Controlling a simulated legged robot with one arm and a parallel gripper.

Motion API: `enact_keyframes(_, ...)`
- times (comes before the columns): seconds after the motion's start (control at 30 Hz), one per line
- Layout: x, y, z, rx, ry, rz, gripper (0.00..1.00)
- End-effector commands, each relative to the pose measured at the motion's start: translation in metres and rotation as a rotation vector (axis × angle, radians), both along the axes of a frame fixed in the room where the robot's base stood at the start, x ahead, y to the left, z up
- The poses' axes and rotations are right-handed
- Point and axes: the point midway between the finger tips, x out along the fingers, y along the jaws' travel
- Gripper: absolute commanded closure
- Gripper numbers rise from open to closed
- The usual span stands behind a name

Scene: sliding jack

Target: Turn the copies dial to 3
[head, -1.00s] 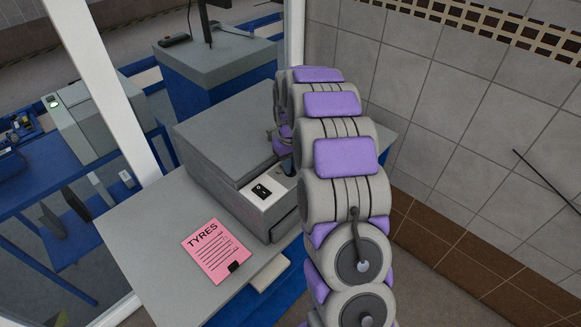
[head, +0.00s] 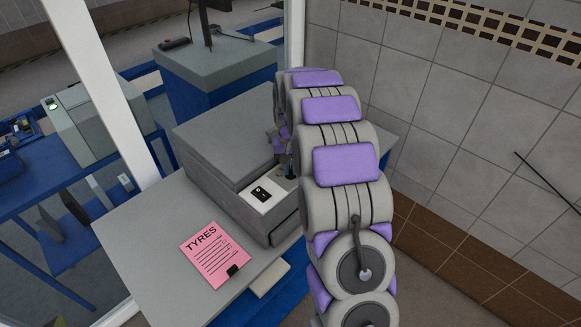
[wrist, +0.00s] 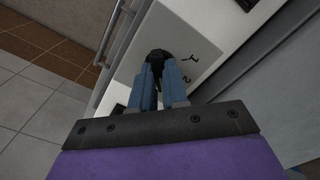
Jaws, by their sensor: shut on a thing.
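The grey copier (head: 222,140) stands on a grey counter, with a light control panel (head: 262,193) along its front edge. In the head view my arm hides most of the gripper and the dial.
A black switch (head: 261,193) sits on the panel near the dial. A pink TYRES sheet (head: 214,254) lies on the grey counter (head: 150,235). A tiled wall (head: 470,110) stands close on the right, and a white post (head: 105,95) rises at the left.

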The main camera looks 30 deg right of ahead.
Motion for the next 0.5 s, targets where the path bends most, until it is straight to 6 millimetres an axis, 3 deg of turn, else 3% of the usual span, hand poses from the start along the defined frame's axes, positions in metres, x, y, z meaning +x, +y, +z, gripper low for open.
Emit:
enact_keyframes(0.27, 0.0033, -0.0008, 0.0034, -0.003, -0.013, -0.002, 1.00)
enact_keyframes(0.3, 0.0034, -0.0009, 0.0035, -0.003, -0.013, -0.002, 0.85)
enact_keyframes(0.5, 0.0018, -0.0005, 0.0023, -0.002, -0.008, -0.001, 0.66)
